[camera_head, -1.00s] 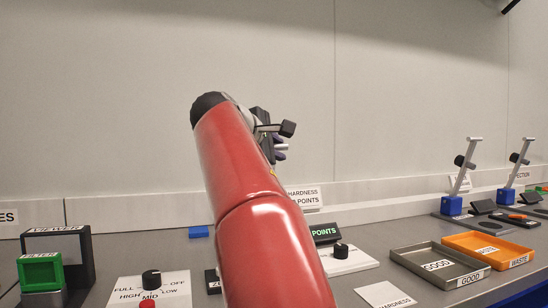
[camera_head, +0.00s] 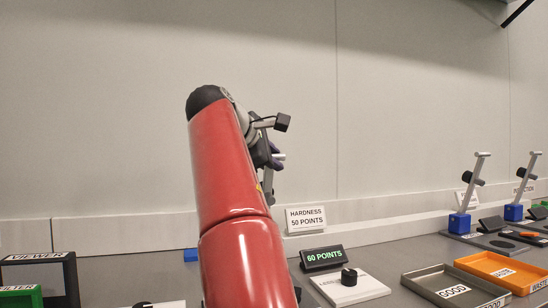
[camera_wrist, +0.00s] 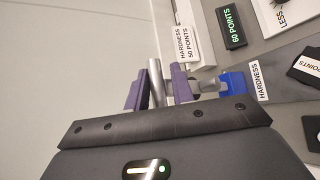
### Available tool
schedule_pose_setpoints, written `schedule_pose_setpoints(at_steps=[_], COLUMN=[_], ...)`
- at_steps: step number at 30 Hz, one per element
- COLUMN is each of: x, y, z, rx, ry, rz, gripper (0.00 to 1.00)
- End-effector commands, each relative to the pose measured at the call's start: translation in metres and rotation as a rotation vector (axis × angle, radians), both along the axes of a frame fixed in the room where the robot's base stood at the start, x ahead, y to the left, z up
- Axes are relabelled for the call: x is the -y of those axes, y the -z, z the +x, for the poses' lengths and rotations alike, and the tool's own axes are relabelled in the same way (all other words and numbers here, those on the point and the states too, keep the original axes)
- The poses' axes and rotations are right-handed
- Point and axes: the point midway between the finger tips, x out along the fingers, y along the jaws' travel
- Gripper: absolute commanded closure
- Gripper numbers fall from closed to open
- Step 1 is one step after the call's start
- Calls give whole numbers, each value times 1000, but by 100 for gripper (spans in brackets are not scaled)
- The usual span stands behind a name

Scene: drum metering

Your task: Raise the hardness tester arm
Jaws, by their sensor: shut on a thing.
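The hardness tester's grey arm stands raised, with a crossbar handle at its upper end. In the wrist view the handle (camera_wrist: 155,78) lies between the purple fingers of my gripper (camera_wrist: 158,92), which is shut on it. The tester's blue base block (camera_wrist: 232,83) shows to the right of the fingers. In the head view my red arm hides most of the tester; the handle's end (camera_head: 279,157) and part of my gripper (camera_head: 274,160) show at its right side. A display (camera_head: 322,257) reads 60 POINTS, and a sign (camera_head: 306,219) behind it reads HARDNESS 50 POINTS.
A white panel with a black knob (camera_head: 349,276) stands before the display. A grey GOOD tray (camera_head: 425,278) and an orange WASTE tray (camera_head: 480,262) lie to the right. Two similar testers with blue bases (camera_head: 460,223) stand farther right. A black VIEWER frame (camera_head: 70,285) is at lower left.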

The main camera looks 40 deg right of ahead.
Motion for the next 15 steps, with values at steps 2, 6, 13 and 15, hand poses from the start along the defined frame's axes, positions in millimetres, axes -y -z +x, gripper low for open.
schedule_pose_setpoints(at_steps=[2, 6, 13, 15], x=[-5, -4, -3, -5], y=[9, 8, 5, 3], z=[8, 7, 4, 3], rx=[-13, -11, -6, -4], ry=[-16, -14, -9, -9], rz=[14, 13, 9, 8], gripper=[73, 63, 63, 63])
